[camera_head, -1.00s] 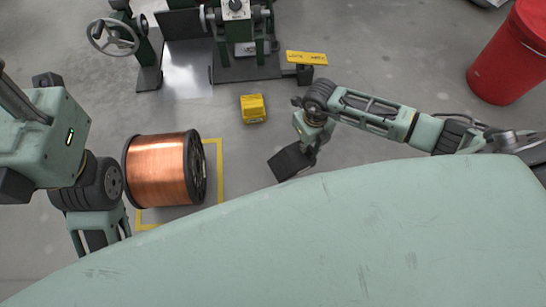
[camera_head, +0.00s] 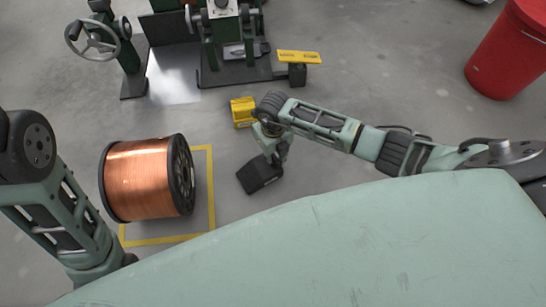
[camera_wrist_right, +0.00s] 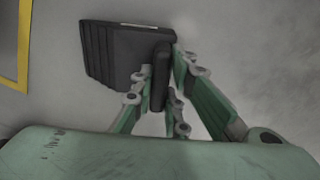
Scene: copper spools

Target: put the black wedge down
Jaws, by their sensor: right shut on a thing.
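The black wedge (camera_head: 259,174) is a dark block at the end of my right arm in the head view. My right gripper (camera_head: 277,155) is shut on it. In the right wrist view the black wedge (camera_wrist_right: 122,55) shows its ribbed broad face, and the fingers of my right gripper (camera_wrist_right: 162,75) close on an upright part of it. Bare grey floor lies around the wedge; I cannot tell whether it touches the floor. My left arm comes in at the left of the head view, but its gripper fingers do not show.
A copper spool (camera_head: 148,178) lies on its side within a yellow floor outline (camera_head: 211,190), left of the wedge. A yellow block (camera_head: 242,111) sits just beyond my right wrist. A dark green machine (camera_head: 232,50) stands behind; a red bin (camera_head: 510,50) stands at upper right.

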